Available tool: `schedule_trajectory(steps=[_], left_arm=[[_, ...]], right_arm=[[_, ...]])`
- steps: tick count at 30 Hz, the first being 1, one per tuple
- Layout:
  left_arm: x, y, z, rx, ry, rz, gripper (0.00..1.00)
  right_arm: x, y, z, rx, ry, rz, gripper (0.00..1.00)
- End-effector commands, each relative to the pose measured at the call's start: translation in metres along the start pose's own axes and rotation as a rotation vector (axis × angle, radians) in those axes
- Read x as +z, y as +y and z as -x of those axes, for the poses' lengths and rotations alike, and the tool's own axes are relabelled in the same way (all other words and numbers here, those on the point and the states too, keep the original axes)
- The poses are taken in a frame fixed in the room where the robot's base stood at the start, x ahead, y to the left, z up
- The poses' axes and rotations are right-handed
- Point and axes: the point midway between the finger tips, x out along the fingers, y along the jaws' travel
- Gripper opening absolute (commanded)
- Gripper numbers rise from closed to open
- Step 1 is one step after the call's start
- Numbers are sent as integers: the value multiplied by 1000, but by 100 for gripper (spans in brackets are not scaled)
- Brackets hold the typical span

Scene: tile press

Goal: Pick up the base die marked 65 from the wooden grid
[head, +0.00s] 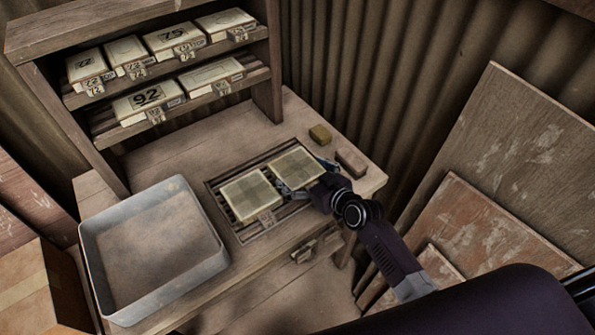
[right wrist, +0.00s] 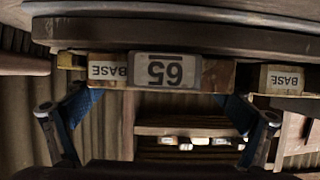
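Two pale checkered dies lie side by side in the wooden grid (head: 246,236). The right one is the base die marked 65 (head: 297,166); its 65 plate (right wrist: 165,71) and a BASE label show upside down in the right wrist view. The left die (head: 249,194) carries a small tag at its front; its BASE label (right wrist: 283,79) shows beside the 65 die. My right gripper (head: 303,184) is open at the front edge of the 65 die, its blue fingers (right wrist: 158,108) spread toward either side of it. Contact cannot be told. My left gripper is not in view.
A grey metal tray (head: 213,262) stands empty at the left of the bench. A shelf (head: 193,103) with several labelled dies rises at the back left. Boards (head: 505,150) lean at the right.

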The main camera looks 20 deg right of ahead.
Motion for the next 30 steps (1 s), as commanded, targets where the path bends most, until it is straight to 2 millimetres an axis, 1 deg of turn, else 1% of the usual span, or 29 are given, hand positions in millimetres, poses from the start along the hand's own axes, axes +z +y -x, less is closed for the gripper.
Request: schedule_trajectory(steps=[1,11,12,19,23,26,30], left_arm=[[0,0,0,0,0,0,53],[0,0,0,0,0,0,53],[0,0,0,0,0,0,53],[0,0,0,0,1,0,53],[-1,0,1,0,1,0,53],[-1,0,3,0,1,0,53],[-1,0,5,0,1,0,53]], right_arm=[[0,0,0,0,0,0,87],[0,0,0,1,0,1,50],[-4,1,0,2,7,1,48],[-4,1,0,2,6,2,48],[-9,1,2,1,8,2,48],[-18,0,6,0,9,1,48],[-40,0,15,1,12,3,48]])
